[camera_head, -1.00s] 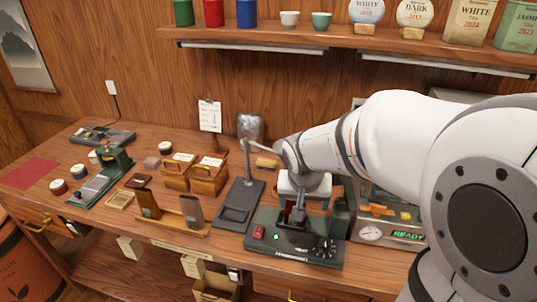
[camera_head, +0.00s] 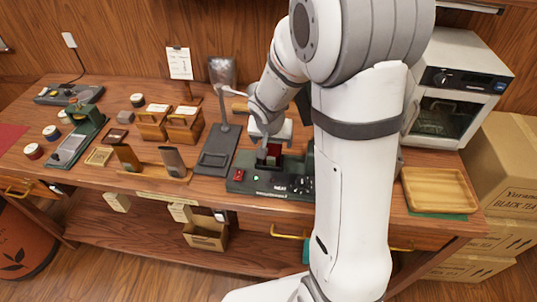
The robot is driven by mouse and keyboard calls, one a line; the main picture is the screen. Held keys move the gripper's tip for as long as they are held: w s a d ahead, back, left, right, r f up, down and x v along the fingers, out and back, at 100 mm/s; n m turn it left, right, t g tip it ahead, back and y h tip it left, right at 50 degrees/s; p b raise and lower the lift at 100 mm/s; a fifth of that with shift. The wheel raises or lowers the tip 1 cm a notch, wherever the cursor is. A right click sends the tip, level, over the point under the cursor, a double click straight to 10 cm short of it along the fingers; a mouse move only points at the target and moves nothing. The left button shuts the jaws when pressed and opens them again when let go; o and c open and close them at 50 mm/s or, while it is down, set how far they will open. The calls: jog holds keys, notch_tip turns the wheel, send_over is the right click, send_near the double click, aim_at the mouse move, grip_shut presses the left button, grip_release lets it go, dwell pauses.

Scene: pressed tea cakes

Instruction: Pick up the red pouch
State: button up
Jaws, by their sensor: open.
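A small dark red thing, apparently the red pouch (camera_head: 274,150), shows at the dark green machine (camera_head: 262,186) on the workbench. My gripper (camera_head: 268,158) points down over the machine, with its dark fingers open around or just in front of the red thing. I cannot tell whether the fingers touch it. Much of the pouch is hidden by my gripper and the machine. My white arm covers the right part of the machine.
A grey stand with a flat base (camera_head: 216,150) is close on the left. Two wooden boxes (camera_head: 184,128) are further left. A wooden tray (camera_head: 437,190) lies on the right, below a white oven (camera_head: 460,85). The wooden wall is behind.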

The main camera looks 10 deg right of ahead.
jog(key=shift+f, duration=0.15)
jog(key=shift+c, duration=0.4)
jog(key=c, duration=1.3)
